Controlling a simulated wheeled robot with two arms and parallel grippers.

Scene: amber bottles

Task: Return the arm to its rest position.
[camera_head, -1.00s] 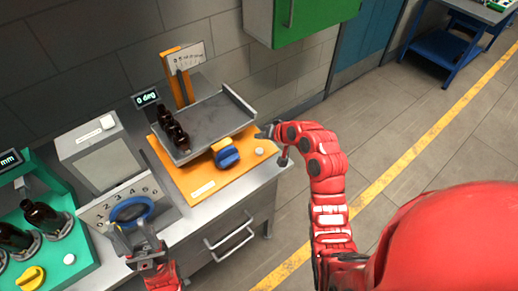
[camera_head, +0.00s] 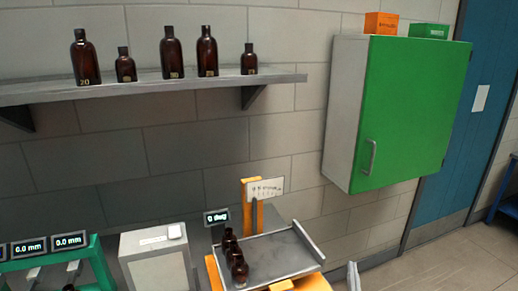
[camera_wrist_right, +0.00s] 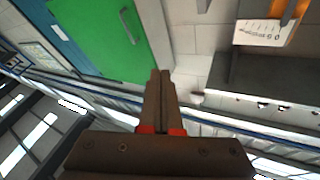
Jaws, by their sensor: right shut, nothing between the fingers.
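My right gripper (camera_head: 353,275) shows only as a grey tip at the bottom edge of the head view, right of the tilted grey tray. In the right wrist view its two fingers (camera_wrist_right: 160,100) lie together, shut and empty, with nothing touching them. The rest of my right arm is out of the head view. My left gripper is not in either current view.
A grey tray (camera_head: 290,249) holds small amber bottles (camera_head: 229,244) on an orange stand. A wall shelf (camera_head: 200,84) carries several amber bottles. A green cabinet (camera_head: 405,110) hangs at right, and also shows in the wrist view (camera_wrist_right: 105,35). Open floor (camera_head: 455,262) lies lower right.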

